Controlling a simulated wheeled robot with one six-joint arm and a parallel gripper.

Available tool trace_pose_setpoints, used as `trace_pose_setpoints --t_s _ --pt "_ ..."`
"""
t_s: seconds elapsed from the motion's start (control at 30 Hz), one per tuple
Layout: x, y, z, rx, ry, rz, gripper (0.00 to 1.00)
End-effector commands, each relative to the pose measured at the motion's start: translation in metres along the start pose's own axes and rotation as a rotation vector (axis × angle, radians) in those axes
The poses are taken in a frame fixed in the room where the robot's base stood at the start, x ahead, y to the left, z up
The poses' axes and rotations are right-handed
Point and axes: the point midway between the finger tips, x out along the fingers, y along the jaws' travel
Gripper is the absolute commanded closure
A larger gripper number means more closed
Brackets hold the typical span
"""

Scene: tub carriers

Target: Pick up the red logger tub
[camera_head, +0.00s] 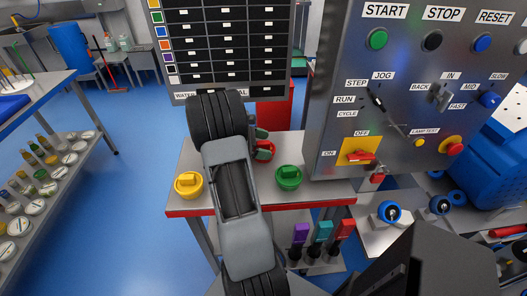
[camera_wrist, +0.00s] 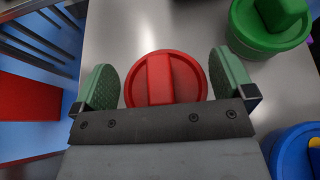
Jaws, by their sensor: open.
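The red logger tub (camera_wrist: 185,82) is round with a raised bar across its lid. It stands on the grey table top in the wrist view. My gripper (camera_wrist: 165,85) is open, with one green-padded finger on each side of the tub; gaps show between the pads and the tub. The dark gripper body hides the tub's near edge. In the head view the red tub (camera_head: 265,151) shows only partly beside my gripper (camera_head: 258,143), behind my arm.
A green tub (camera_head: 288,177) stands right of my arm and a yellow tub (camera_head: 188,185) left of it on the small red-edged table (camera_head: 315,191). A blue tub (camera_wrist: 294,152) is at the lower right in the wrist view. A control panel (camera_head: 420,90) rises at the right.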

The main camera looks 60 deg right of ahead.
Motion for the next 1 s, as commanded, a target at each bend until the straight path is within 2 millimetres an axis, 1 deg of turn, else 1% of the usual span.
trace_pose_setpoints --t_s 0.17,0.5,0.53,0.83,1.0 --pt "0.000 0.000 0.000 0.000 0.000 0.000 0.01" --pt "0.000 0.000 0.000 0.000 0.000 -0.001 0.33" --pt "0.000 0.000 0.000 0.001 0.000 0.000 0.35" --pt "-0.001 0.000 0.003 0.002 0.000 0.000 0.35" --pt "-0.007 0.000 0.015 0.005 0.001 0.001 0.35"
